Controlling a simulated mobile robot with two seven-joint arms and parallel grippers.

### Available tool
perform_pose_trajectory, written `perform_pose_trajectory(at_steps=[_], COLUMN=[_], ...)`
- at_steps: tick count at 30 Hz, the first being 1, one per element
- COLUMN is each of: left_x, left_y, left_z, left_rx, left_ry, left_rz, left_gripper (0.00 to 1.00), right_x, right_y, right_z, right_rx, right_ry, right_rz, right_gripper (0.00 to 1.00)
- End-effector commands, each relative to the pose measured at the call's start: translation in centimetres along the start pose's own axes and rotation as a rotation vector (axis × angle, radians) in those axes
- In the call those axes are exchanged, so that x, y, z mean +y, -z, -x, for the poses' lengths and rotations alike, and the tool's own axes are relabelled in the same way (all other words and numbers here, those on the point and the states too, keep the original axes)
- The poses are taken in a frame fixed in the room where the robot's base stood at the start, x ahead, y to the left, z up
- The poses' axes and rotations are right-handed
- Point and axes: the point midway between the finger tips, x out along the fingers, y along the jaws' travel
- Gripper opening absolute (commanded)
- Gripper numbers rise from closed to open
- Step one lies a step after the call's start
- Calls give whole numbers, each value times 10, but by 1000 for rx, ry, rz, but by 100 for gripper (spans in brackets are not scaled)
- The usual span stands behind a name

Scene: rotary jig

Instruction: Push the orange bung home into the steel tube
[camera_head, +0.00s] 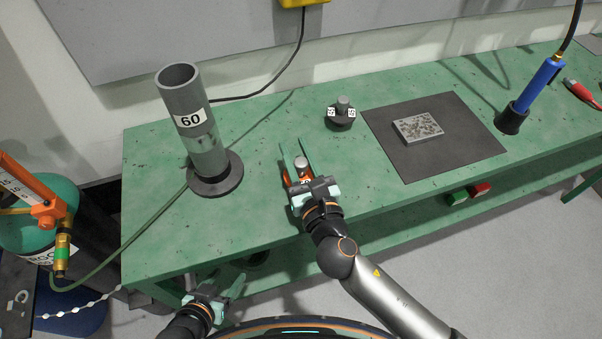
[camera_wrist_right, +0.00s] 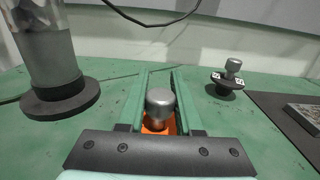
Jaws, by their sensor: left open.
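The steel tube (camera_head: 195,125), labelled 60, stands upright on a dark round base at the left of the bench, its open end up. It also shows in part in the right wrist view (camera_wrist_right: 47,50). The orange bung (camera_wrist_right: 157,128) with its silver knob (camera_head: 301,162) is on the bench right of the tube. My right gripper (camera_head: 296,150) has its two fingers on either side of the bung, low over the bench. I cannot tell whether the fingers press on it. My left gripper (camera_head: 222,285) is open and empty, low at the bench's front edge.
A dark knobbed piece with white labels (camera_head: 341,114) stands behind the right gripper. A dark mat (camera_head: 405,165) holds a speckled plate (camera_head: 418,127). A blue tool (camera_head: 540,83) stands in a black holder at right. The green bench (camera_head: 240,225) is clear before the tube.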

Motion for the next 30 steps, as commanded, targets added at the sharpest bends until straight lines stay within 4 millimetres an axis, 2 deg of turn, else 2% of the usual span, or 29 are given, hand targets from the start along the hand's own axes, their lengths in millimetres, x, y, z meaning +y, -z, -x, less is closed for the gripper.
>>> perform_pose_trajectory(at_steps=[1,7,8,23,30], left_x=[0,0,0,0,1], left_y=[0,0,0,0,7], left_z=[0,0,0,1,7], left_rx=[0,-1,-1,-1,-1], left_ry=[0,0,0,0,0], left_rz=[0,0,0,0,0], left_gripper=[64,64,64,64,64], right_x=[0,0,0,0,-7], right_y=[0,0,0,-1,-8], right_z=[0,0,0,0,-4], right_rx=[0,0,0,-1,-1], right_ry=[0,0,0,0,1], right_rz=[0,0,0,1,1], right_gripper=[24,1,0,0,0])
